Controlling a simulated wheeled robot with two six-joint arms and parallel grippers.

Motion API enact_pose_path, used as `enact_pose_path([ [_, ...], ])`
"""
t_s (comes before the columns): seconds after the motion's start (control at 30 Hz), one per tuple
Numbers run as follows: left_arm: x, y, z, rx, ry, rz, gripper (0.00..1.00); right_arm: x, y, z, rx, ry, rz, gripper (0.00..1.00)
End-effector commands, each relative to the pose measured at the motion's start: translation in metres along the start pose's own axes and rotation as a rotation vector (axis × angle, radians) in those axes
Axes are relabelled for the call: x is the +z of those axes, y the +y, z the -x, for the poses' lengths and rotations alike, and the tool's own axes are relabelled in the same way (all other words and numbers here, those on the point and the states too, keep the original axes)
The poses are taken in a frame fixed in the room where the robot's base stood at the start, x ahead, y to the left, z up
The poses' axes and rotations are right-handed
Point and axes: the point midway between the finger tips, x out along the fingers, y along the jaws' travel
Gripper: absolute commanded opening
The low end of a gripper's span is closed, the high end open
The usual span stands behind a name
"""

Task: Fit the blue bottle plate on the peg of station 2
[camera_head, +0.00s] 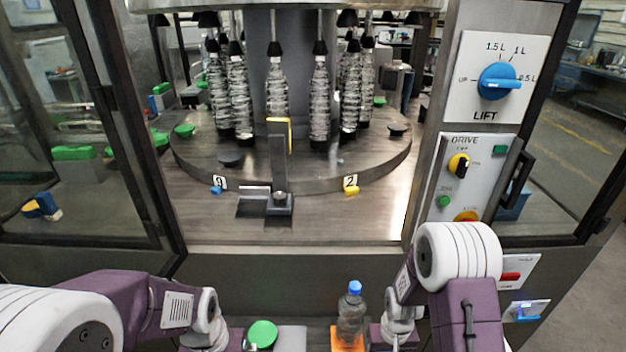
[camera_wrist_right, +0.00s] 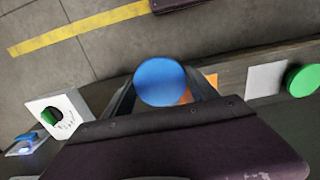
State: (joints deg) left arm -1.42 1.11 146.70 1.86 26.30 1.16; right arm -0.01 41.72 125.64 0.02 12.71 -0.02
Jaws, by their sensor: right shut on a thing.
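The blue bottle plate (camera_wrist_right: 160,82) shows as a round blue disc between the fingers of my right gripper (camera_wrist_right: 162,92) in the right wrist view. The gripper is shut on it. In the head view my right gripper (camera_head: 396,338) is low at the bottom, right of a bottle, and the plate is hidden there. Station 2 is marked by a label "2" (camera_head: 350,181) with a yellow tab at the turntable (camera_head: 300,182) front. Its peg is too small to make out surely. My left gripper (camera_head: 208,342) is low at the left; its fingers are out of frame.
A clear bottle with a blue cap (camera_head: 353,310) stands by an orange pad (camera_head: 345,343). A green disc (camera_head: 262,333) lies left of it. A metal post (camera_head: 279,170) stands before the turntable. The door frame (camera_head: 128,130) and control panel (camera_head: 470,185) flank the opening.

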Motion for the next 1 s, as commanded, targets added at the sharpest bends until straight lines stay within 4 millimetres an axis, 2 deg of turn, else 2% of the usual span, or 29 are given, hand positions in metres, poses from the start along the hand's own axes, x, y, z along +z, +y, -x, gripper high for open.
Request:
enact_pose_path([
  [0.03,0.0,0.0,-0.002,0.0,0.001,0.0,1.0,0.011,0.0,-0.018,0.0,-0.01,0.0,0.25],
  [0.1,0.0,0.0,-0.001,0.0,0.001,0.0,1.0,0.022,0.0,-0.033,0.0,-0.008,0.0,0.25],
  [0.2,0.0,0.0,-0.001,0.0,0.001,0.0,1.0,0.03,0.0,-0.044,0.0,-0.003,0.0,0.25],
  [0.57,0.0,0.0,-0.001,0.0,0.001,0.0,1.0,0.029,0.0,-0.046,0.0,0.004,0.0,0.25],
  [0.67,0.0,0.0,-0.001,0.0,0.001,0.0,1.0,0.014,0.0,-0.034,0.0,0.009,0.0,0.25],
  [0.73,0.0,0.0,-0.001,0.0,0.001,0.0,1.0,-0.003,0.0,-0.021,0.0,0.012,0.0,0.25],
  [0.83,0.0,0.0,-0.001,0.0,0.001,0.0,1.0,-0.026,0.0,0.003,0.0,0.012,0.0,0.25],
  [1.0,0.0,0.0,-0.001,0.0,0.001,0.0,1.0,-0.047,0.0,0.043,0.0,0.009,0.0,0.25],
])
